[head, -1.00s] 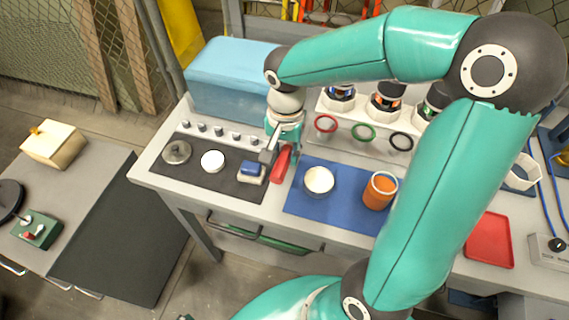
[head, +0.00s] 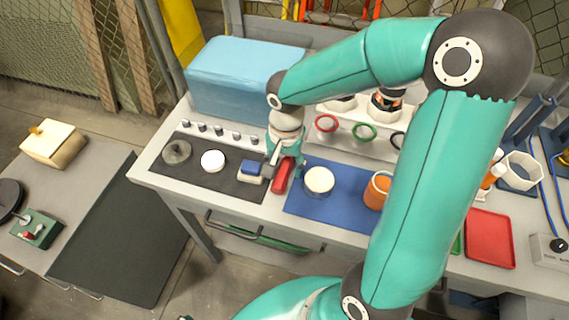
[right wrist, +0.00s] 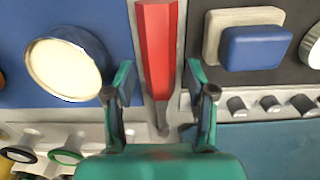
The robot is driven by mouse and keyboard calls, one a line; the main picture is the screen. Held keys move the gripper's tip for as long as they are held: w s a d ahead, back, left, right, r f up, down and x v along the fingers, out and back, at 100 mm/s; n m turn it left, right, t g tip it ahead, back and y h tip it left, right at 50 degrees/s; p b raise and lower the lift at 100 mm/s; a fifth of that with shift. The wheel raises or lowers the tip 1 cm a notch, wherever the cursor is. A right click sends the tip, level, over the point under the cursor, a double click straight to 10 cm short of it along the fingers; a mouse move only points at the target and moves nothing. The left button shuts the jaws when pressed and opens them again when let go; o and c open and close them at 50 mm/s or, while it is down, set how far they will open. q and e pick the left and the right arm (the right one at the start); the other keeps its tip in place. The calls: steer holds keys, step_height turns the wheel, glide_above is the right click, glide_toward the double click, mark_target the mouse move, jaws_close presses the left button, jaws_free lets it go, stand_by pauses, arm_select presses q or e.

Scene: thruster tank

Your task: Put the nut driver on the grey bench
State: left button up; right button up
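The nut driver has a red faceted handle (head: 282,176) and a thin metal shaft. It lies on the light workbench (head: 150,180), in the strip between the dark mat and the blue mat. My right gripper (head: 282,160) is directly over it. In the right wrist view the gripper (right wrist: 160,76) is open, one finger on each side of the nut driver (right wrist: 158,45), with gaps on both sides. The shaft points back toward the palm. My left gripper is not in view.
A blue sponge-like block (head: 251,169) lies close left of the nut driver, and a round white-topped container (head: 319,181) to the right. A blue box (head: 243,80) stands behind. The grey bench holds a cream box (head: 54,146) and a green control box (head: 37,229).

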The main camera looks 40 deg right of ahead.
mark_target(286, 164)
step_height(286, 164, up, 12)
steer(key=p, duration=0.1)
stand_by(0.7)
stand_by(0.4)
